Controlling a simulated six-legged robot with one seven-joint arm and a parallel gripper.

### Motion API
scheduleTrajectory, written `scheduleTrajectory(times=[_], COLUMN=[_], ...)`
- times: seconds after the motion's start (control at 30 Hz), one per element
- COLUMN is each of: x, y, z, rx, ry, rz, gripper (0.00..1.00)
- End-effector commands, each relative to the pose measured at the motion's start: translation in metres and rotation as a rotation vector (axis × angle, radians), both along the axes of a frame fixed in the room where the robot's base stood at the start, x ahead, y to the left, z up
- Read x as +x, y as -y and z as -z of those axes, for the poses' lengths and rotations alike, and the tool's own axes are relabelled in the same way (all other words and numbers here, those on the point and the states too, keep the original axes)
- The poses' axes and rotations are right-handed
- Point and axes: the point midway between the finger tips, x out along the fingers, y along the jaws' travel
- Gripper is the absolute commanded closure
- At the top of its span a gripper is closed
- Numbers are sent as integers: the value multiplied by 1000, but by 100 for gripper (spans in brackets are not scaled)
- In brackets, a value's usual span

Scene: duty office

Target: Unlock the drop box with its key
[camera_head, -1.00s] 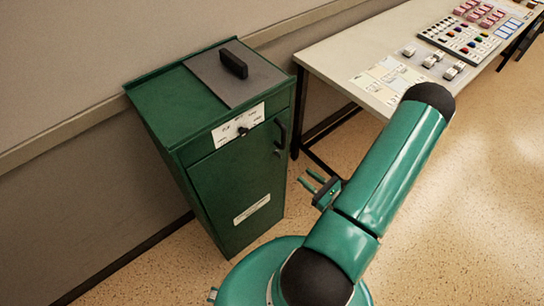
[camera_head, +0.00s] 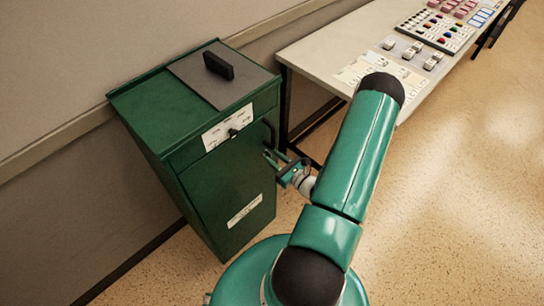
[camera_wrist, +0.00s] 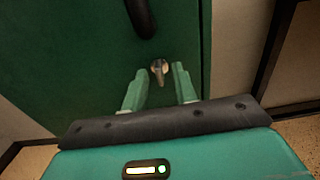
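The green drop box (camera_head: 200,190) stands against the wall in the head view. A small metal key (camera_wrist: 158,74) appears to sit in a round lock on its green front in the wrist view, below a black door handle (camera_wrist: 141,16). My gripper (camera_head: 268,158) is at the right side of the box front in the head view. In the wrist view my gripper (camera_wrist: 160,68) is open, its two green fingers on either side of the key, with gaps on both sides. In the head view the key cannot be made out.
A black knob (camera_head: 232,133) sits on a white label panel on the box front. A black lid handle (camera_head: 218,65) is on top. A table (camera_head: 310,55) with a control panel (camera_head: 436,31) stands to the right. The speckled floor (camera_head: 450,200) is clear.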

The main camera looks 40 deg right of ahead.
Motion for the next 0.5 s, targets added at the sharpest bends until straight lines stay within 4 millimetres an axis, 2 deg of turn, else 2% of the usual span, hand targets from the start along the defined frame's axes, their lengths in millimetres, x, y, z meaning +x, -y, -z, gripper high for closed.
scheduleTrajectory(times=[0.13, 0.4, 0.5], x=[13, 14, 14], y=[-2, -3, -2], z=[0, 0, 0], rx=[2, 1, 1], ry=[1, 1, 1], rz=[-1, 0, 0], gripper=[72, 72, 90])
